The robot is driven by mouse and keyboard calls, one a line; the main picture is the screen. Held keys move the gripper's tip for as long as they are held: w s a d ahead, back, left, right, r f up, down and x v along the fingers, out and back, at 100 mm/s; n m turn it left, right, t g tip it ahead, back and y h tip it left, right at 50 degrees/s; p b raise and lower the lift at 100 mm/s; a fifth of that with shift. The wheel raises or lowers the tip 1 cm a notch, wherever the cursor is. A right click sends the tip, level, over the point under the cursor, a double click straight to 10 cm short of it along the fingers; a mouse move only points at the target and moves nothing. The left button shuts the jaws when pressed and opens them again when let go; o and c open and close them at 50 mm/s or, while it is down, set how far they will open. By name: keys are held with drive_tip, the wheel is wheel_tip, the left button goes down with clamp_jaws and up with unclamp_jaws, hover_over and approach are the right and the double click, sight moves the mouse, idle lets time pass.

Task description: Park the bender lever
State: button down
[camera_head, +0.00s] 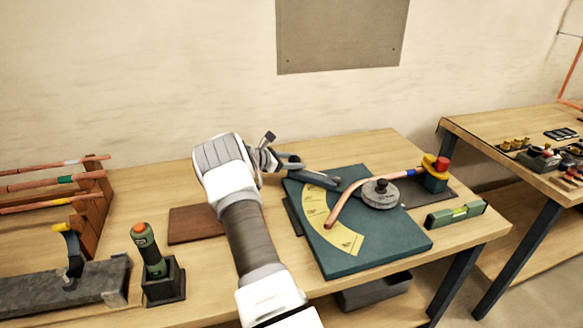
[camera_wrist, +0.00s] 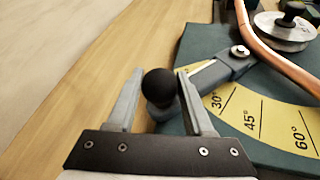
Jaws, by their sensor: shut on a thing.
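The bender (camera_head: 375,250) is a dark green plate with a yellow angle scale (camera_head: 340,236) and a round grey former (camera_head: 380,196). Its grey lever (camera_head: 318,175) reaches out over the plate's back left edge. In the wrist view the lever (camera_wrist: 217,71) lies beside the 30° end of the scale and ends in a black ball knob (camera_wrist: 159,84). My gripper (camera_head: 272,155) is at that end, its two fingers on either side of the knob, shut on it. A bent copper tube (camera_head: 346,201) runs from the former across the scale.
A red and yellow clamp piece (camera_head: 436,168) and a green level (camera_head: 456,214) are right of the bender. A green-handled tool in a stand (camera_head: 150,260), a brown mat (camera_head: 194,224) and a tube rack (camera_head: 92,210) are left. Bare wood lies behind the plate.

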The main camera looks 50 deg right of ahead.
drive_tip(key=shift+w+d+m+g+b, duration=0.25)
drive_tip(key=shift+d+b, duration=0.25)
drive_tip(key=shift+d, duration=0.25)
drive_tip(key=shift+w+d+m+g+b, duration=0.15)
drive_tip(key=shift+d+m+g+b, duration=0.25)
drive_tip(key=shift+d, duration=0.5)
drive_tip(key=shift+d+r, duration=0.15)
drive_tip(key=shift+r, duration=0.15)
drive_tip(key=shift+c, duration=1.6)
unclamp_jaws()
drive_tip(key=shift+d+f, duration=0.15)
drive_tip(key=shift+f, duration=0.1)
drive_tip(key=v, duration=1.7)
drive_tip(key=shift+w+r, duration=0.25)
drive_tip(key=shift+r, duration=0.1)
